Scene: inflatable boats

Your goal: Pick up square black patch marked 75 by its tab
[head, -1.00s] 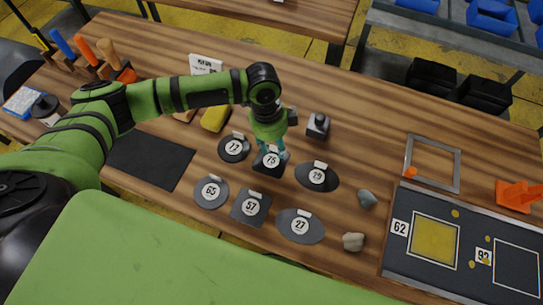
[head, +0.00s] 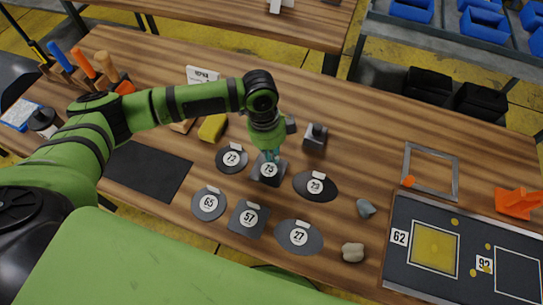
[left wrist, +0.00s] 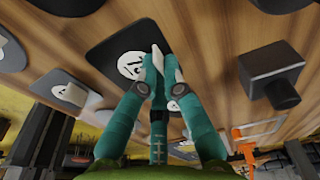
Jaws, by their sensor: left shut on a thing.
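The square black patch marked 75 (head: 267,179) is in the middle of the bench, among other numbered patches. My left gripper (head: 271,158) comes down over its far edge. In the left wrist view, the teal fingers (left wrist: 160,70) are closed together on the pale tab at the edge of the patch (left wrist: 108,48). The fingers cover part of the 75 label and most of the tab. I cannot tell whether the patch is clear of the wood. My right gripper is not in view.
Round patch 73 (head: 232,159), oval patch 29 (head: 328,191), patch 65 (head: 209,204), patch 57 (head: 249,219) and oval patch 27 (head: 299,237) lie close around. A dark block (head: 315,138) stands right of the gripper. A dark board marked 62 and 92 (head: 400,270) lies right.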

